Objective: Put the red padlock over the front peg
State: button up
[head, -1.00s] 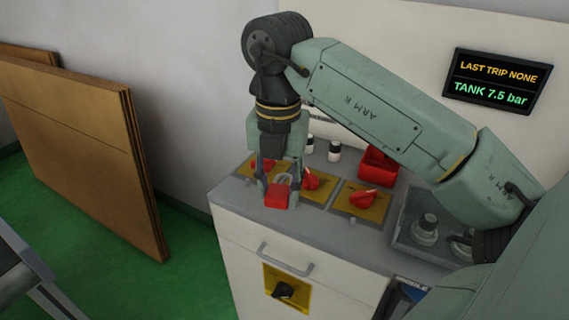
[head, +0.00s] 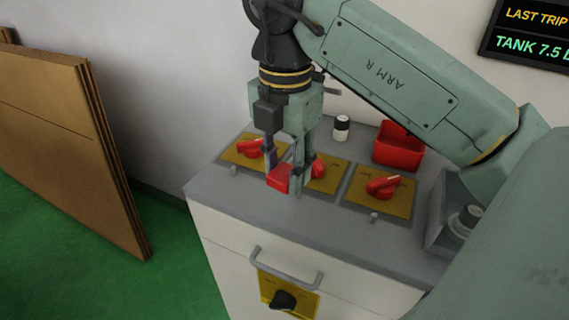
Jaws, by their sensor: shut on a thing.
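My gripper (head: 285,179) points down over the counter and is shut on the red padlock (head: 279,179). The padlock's red body shows between and in front of the fingers; its shackle is mostly hidden. It is near the left front part of the middle yellow plate (head: 325,178). Small grey pegs stand on the counter in front of the left plate (head: 235,171) and the right plate (head: 374,218). A peg in front of the middle plate cannot be made out clearly behind the right finger. I cannot tell whether the padlock touches the counter or a peg.
Red rotary switches sit on the left, middle and right plates, the right switch (head: 383,187) being clear of the gripper. A red bin (head: 398,146) and white-and-black jar (head: 341,128) stand behind. A grey tray (head: 448,215) is at right. The drawer handle (head: 286,268) projects below.

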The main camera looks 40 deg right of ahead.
aim_at(285, 211)
jog(key=shift+f+b, duration=0.8)
jog(key=shift+f, duration=0.75)
jog(key=shift+f+b, duration=0.65)
jog(key=shift+f, duration=0.05)
jog(key=shift+f+b, duration=1.35)
jog(key=shift+b, duration=0.3)
dwell(0.5)
dwell(0.3)
jog(key=o, duration=1.2)
jog(key=shift+c, duration=0.2)
